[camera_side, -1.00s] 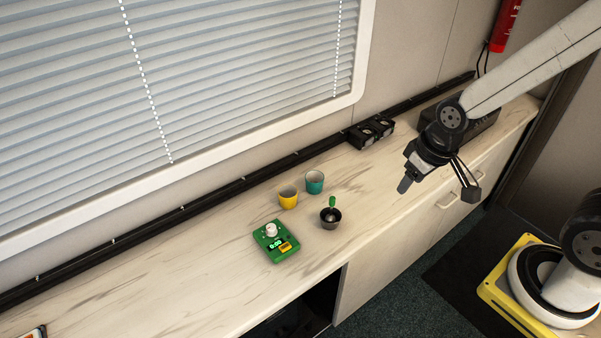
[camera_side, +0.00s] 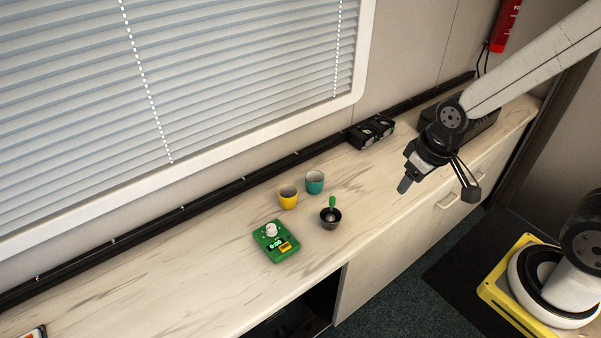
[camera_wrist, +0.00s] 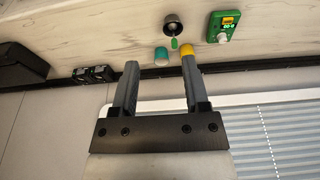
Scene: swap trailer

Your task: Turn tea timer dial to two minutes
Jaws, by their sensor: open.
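The tea timer (camera_side: 276,242) is a green box lying on the counter in the side view, with a white dial (camera_side: 271,229), a lit green display that seems to read 0:00, and a yellow button. The timer also shows in the wrist view (camera_wrist: 234,27), at the upper right, with its dial (camera_wrist: 222,38) in view. My gripper (camera_side: 438,186) is in the air to the right of the timer, well apart from it. In the wrist view my gripper (camera_wrist: 158,72) has its two fingers spread with nothing held between them.
A yellow cup (camera_side: 288,198), a teal cup (camera_side: 314,183) and a dark bowl (camera_side: 330,219) with a green-handled utensil (camera_side: 332,203) stand near the timer. Black boxes (camera_side: 370,132) sit against the wall. The counter (camera_side: 150,285) left of the timer is mostly clear.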

